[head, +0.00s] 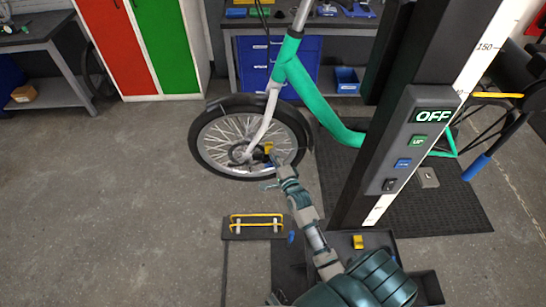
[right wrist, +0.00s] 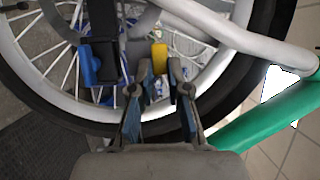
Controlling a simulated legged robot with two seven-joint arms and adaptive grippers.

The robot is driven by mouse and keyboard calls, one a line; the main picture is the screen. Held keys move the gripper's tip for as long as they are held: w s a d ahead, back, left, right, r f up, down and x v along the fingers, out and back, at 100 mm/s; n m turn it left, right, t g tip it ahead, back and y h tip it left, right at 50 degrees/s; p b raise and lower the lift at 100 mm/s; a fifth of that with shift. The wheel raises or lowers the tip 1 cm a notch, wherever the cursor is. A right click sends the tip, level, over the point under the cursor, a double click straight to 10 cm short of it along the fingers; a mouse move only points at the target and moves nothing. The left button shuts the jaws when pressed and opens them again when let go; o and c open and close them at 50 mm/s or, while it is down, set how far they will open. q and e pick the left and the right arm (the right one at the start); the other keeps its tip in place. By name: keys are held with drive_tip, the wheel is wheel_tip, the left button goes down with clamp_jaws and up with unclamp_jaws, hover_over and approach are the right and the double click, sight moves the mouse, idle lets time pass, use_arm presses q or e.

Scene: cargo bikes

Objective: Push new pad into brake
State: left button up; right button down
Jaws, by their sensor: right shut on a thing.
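A green bike's front wheel (head: 223,143) carries a brake at its hub. In the right wrist view the brake (right wrist: 105,48) is a dark body with a blue part (right wrist: 88,66) on its left. My right gripper (head: 272,162) reaches the wheel from the lower right. In its wrist view, the gripper (right wrist: 161,75) is shut on a yellow pad (right wrist: 159,57), whose far end shows just beyond the fingertips. The pad sits right of the brake's dark body, close beside a grey part. I cannot tell whether it touches or enters the brake. My left gripper is not in view.
A tray (head: 377,236) with another yellow piece (head: 358,242) lies near my arm. A dark stand with yellow bars (head: 256,220) is on the floor. The lift column (head: 405,150) reads OFF. The fork (right wrist: 225,35) and spokes crowd the gripper. Floor at left is clear.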

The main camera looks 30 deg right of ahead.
drive_tip(key=shift+f+b, duration=1.1)
drive_tip(key=shift+f, duration=0.95)
drive_tip(key=c, duration=1.1)
unclamp_jaws()
drive_tip(key=shift+f, duration=0.1)
drive_tip(key=shift+o, duration=0.2)
drive_tip(key=s+a, duration=0.1)
drive_tip(key=s, duration=0.7)
drive_tip(key=shift+a, duration=0.15)
